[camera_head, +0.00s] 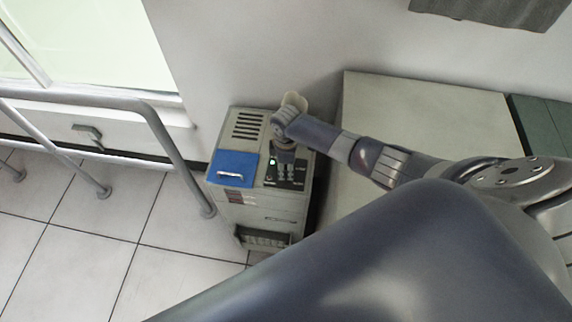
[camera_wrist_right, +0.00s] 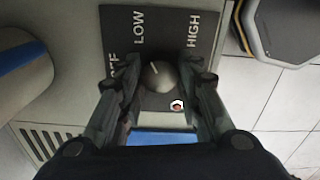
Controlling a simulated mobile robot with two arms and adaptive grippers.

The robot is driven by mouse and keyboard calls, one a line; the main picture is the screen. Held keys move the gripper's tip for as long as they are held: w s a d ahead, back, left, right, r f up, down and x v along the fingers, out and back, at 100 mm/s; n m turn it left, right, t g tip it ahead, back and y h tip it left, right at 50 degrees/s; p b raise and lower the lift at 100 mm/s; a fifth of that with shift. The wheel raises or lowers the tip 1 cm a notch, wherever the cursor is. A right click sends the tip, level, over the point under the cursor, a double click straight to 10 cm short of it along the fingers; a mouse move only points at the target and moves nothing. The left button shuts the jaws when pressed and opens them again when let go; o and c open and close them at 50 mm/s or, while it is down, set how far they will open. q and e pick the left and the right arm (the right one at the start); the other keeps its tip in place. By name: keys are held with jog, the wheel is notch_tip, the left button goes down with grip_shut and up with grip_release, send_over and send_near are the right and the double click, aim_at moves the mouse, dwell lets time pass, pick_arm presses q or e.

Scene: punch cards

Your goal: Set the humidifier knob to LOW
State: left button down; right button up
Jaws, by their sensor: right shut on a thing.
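The humidifier (camera_head: 262,205) is a grey cabinet with a blue lid (camera_head: 233,166) and a dark control panel (camera_head: 297,172) on top. In the right wrist view, the round grey knob (camera_wrist_right: 160,76) sits on the dark panel (camera_wrist_right: 165,20). A light mark on the knob points up and slightly left, toward the LOW label (camera_wrist_right: 140,28). HIGH (camera_wrist_right: 192,30) is to the right, and the OFF label at left is partly hidden by a finger. My right gripper (camera_head: 284,170) reaches down onto the panel; its fingers (camera_wrist_right: 160,82) are shut on the knob. My left gripper is not in view.
A green light (camera_head: 272,161) shows on the panel. A large pale cabinet (camera_head: 420,120) stands just right of the humidifier. A metal rail (camera_head: 165,140) runs along the left. Tiled floor (camera_head: 95,245) is open at lower left.

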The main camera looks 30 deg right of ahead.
aim_at(286, 170)
jog(key=o, duration=1.1)
jog(key=shift+r, duration=0.2)
notch_tip(286, 170, up, 12)
jog(key=shift+f, duration=0.2)
jog(key=shift+f, duration=0.1)
